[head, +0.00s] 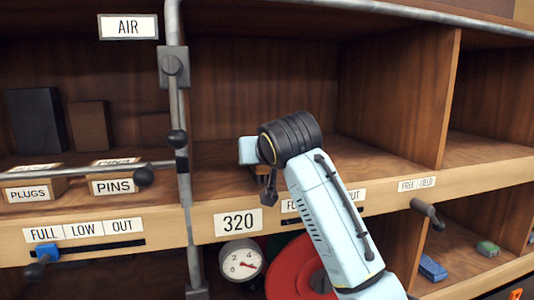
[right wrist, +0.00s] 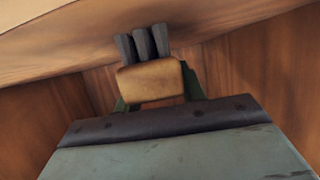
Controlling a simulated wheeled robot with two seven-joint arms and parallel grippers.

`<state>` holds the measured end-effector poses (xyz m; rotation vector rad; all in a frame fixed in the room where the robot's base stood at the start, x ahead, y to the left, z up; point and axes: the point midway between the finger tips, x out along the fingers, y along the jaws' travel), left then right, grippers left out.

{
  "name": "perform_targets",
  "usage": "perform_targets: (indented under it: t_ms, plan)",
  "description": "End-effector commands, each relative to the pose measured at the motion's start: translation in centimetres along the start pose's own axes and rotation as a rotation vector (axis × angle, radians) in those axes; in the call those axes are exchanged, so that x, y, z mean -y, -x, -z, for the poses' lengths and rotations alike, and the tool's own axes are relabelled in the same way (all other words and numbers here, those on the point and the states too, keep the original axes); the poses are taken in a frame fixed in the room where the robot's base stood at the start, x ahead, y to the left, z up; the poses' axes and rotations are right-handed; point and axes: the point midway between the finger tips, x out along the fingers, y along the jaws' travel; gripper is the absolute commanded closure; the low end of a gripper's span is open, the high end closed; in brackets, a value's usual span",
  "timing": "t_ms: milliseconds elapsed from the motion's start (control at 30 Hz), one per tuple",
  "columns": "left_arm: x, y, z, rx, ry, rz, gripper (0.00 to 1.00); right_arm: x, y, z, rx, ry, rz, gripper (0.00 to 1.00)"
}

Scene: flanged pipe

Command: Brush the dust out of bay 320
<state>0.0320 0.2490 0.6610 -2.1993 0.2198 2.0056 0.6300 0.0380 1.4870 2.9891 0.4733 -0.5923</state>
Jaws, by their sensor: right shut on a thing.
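Bay 320 (head: 218,152) is a wooden compartment in the middle of the head view, with the label 320 (head: 238,222) on its front edge. My right arm reaches into it from the lower right. In the right wrist view my right gripper (right wrist: 153,88) is shut on a brush (right wrist: 150,80), a wooden block with dark bristles pointing away from the gripper. The bristles are close to a wooden surface; I cannot tell whether they touch it. The brush is mostly hidden behind my arm in the head view. I cannot make out dust. My left gripper is not in view.
A grey vertical pipe (head: 182,140) with a flange stands at the bay's left edge. A wooden partition (head: 405,85) bounds its right. Below are a gauge (head: 241,262) and a red disc (head: 292,270). Boxes labelled plugs (head: 28,193) and pins (head: 113,187) sit left.

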Motion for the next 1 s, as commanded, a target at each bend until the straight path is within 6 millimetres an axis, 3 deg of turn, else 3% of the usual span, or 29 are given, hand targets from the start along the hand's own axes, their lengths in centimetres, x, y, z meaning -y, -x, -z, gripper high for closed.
perform_targets:
  t_ms: [600, 1000]
  plan:
    - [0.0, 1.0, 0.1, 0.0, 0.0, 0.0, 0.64, 3.2, 0.0, 0.0, 0.004, 0.0, 0.001, 0.88]
    - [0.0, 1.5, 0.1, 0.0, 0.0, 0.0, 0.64, 1.1, 0.0, 0.0, 0.001, -0.001, 0.0, 0.88]
